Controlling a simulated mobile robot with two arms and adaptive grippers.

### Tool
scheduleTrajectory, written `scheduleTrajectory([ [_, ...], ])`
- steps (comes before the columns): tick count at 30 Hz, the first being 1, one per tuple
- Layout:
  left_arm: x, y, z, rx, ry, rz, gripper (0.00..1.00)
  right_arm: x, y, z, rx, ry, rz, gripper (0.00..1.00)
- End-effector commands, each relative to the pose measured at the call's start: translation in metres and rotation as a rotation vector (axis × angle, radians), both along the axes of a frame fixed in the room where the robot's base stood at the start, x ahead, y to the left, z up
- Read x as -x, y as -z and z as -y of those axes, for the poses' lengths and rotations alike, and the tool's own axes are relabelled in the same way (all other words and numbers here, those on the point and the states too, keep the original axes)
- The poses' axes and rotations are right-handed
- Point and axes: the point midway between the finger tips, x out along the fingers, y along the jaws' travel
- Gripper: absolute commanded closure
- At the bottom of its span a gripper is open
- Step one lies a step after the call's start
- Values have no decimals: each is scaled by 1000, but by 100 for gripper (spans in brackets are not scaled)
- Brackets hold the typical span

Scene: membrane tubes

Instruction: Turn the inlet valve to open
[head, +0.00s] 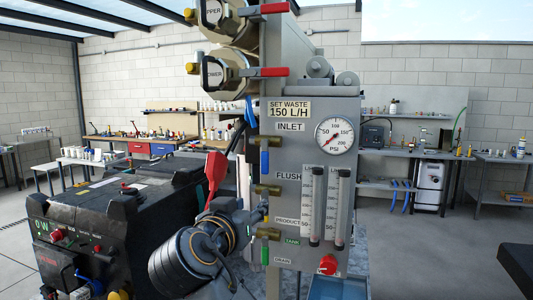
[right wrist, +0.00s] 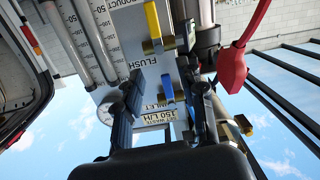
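The inlet valve (head: 271,141) is a brass body beside the INLET label on the grey panel. Its blue handle (head: 264,162) hangs straight down in the head view. In the right wrist view, which is upside down, the blue handle (right wrist: 167,90) appears between the fingers in the picture, but I cannot tell the depth gap. My right gripper (head: 258,212) is left of the panel and lower than the blue handle in the head view. In the right wrist view the right gripper (right wrist: 170,84) has its dark fingers spread apart, with nothing held. My left gripper is out of view.
The flush valve's yellow handle (right wrist: 152,20) is close to the inlet valve. A red handle-like part (head: 215,172) stands left of the panel above my wrist. A pressure gauge (head: 335,135) and two flow tubes (head: 327,205) are on the panel. A black machine (head: 115,225) is at left.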

Motion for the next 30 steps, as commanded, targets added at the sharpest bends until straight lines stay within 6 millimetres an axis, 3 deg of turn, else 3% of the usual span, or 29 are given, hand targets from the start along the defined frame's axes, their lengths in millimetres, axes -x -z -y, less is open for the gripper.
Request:
scheduleTrajectory([
  [1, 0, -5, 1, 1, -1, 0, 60, 11, -28, -4, -14, 10, 49, 60],
  [3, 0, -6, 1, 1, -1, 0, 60, 22, -48, -6, -30, 21, 90, 60],
  [8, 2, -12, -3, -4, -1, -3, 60, 24, -64, -5, -42, 34, 123, 60],
  [24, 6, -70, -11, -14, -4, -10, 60, -75, -67, 28, -39, 35, 119, 60],
  [30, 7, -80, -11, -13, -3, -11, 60, -96, -63, 34, -40, 33, 120, 60],
])
